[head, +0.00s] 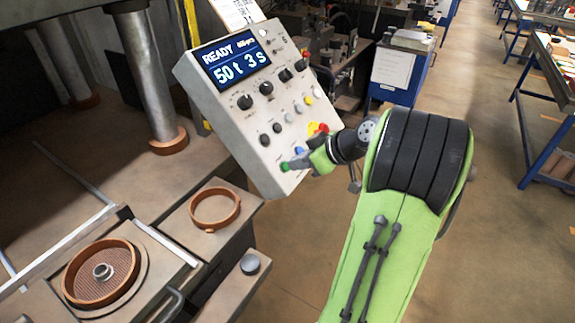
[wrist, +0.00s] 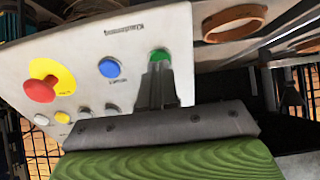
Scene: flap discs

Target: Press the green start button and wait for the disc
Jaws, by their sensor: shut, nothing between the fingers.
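The control panel (head: 220,110) is a pale grey box with knobs and buttons. Its blue display (head: 231,62) reads "READY" and "50 t 3 s". The green start button (head: 285,167) is at the panel's lower edge. In the wrist view the green button (wrist: 159,56) shows just past the fingertips, partly covered by them. My gripper (wrist: 158,68) is shut and empty, with its tips at the button. I cannot tell whether they touch it. In the head view my green arm reaches in from the right, and the gripper (head: 294,164) is small there. No finished disc is recognisable.
A blue button (wrist: 109,67) and a red stop button on yellow (wrist: 42,88) sit beside the green one. The press bed holds a copper-coloured ring mould (head: 72,290) with a mesh inside. A loose ring (head: 214,209) lies nearby. A blue cart (head: 397,72) stands behind.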

